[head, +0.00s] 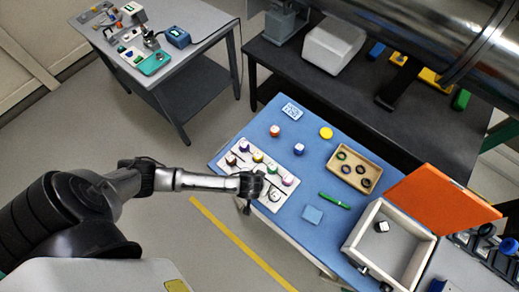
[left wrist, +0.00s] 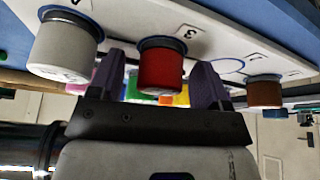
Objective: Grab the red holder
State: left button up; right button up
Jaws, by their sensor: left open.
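The red holder (left wrist: 162,70) stands on the white numbered rack (left wrist: 225,42) in the left wrist view, near a label reading 3. My left gripper (left wrist: 160,84) is open, with one dark finger on each side of the red holder and visible gaps between. A white holder (left wrist: 64,46) and a brown holder (left wrist: 265,92) stand on either side of it. In the head view my left gripper (head: 252,184) is at the near edge of the white rack (head: 222,163) and hides the red holder.
Other coloured holders, including a brown one (head: 231,159) and a pink one (head: 288,180), stand close by on the rack. The blue table (head: 310,185) also bears a tan tray (head: 344,178), a green marker (head: 334,200) and a box with an orange lid (head: 440,205).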

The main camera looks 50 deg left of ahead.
pick_arm(q)
jog(key=shift+c, duration=0.2)
jog(key=c, duration=1)
